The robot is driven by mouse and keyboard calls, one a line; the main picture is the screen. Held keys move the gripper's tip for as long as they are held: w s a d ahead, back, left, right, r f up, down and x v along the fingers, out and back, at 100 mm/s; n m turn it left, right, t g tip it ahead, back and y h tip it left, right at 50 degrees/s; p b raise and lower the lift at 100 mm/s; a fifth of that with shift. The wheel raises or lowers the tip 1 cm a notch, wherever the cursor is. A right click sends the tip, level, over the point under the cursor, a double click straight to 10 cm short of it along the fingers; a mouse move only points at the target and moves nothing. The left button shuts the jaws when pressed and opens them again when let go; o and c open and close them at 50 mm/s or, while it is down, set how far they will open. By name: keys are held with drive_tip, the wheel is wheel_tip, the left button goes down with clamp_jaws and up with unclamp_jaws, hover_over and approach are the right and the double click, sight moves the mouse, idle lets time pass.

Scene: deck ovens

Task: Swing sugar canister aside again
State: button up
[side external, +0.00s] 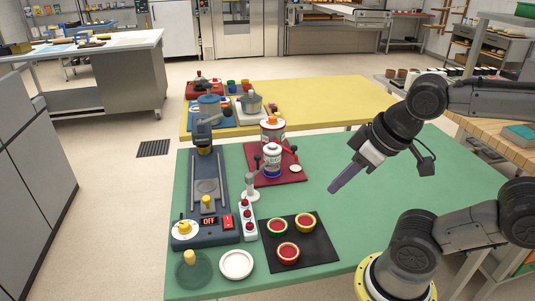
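Two canisters stand close together on a dark red board on the green table. The front canister (272,163) is white with a dark blue band near its base. The rear canister (272,130) has an orange top and is partly hidden behind the front one. Their labels are too small to read, so I cannot tell which holds sugar. Dark knobs or brackets show beside them. My gripper (334,188) is above the green table, to the right of the canisters and apart from them. Its fingers point down and left, seen edge-on, and nothing shows between them.
A blue-grey machine (206,205) with an OFF display stands left of the board (298,178). A black mat (318,253) with three small bowls lies in front, beside a white plate (237,264). The green table (420,175) is clear to the right. A yellow table (325,95) adjoins behind.

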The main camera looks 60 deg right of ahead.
drive_tip(key=o, duration=0.5)
drive_tip(key=shift+s+f+n, duration=0.1)
drive_tip(key=shift+s+n, duration=0.1)
drive_tip(key=shift+n, duration=0.3)
drive_tip(key=shift+c, duration=0.2)
drive_tip(key=shift+o, duration=1.4)
drive_tip(key=r+n, duration=0.1)
drive_tip(key=r, duration=0.1)
drive_tip(key=w+r+n, duration=0.1)
drive_tip(key=r, duration=0.1)
drive_tip(key=shift+w+n, duration=0.2)
drive_tip(key=shift+n, duration=0.1)
drive_tip(key=w+d+r+n+g, duration=0.1)
drive_tip(key=w+d+r+n, duration=0.2)
drive_tip(key=w, duration=0.4)
drive_tip(key=w+d+r+n+g, duration=0.1)
drive_tip(key=w+r+n, duration=0.1)
drive_tip(key=w+r, duration=0.5)
drive_tip(key=g, duration=0.4)
hover_over(258, 155)
wheel_tip(258, 155, down, 14)
wheel_tip(258, 155, down, 12)
drive_tip(key=shift+a+f, duration=0.1)
drive_tip(key=shift+f, duration=0.1)
drive_tip(key=shift+c, duration=0.2)
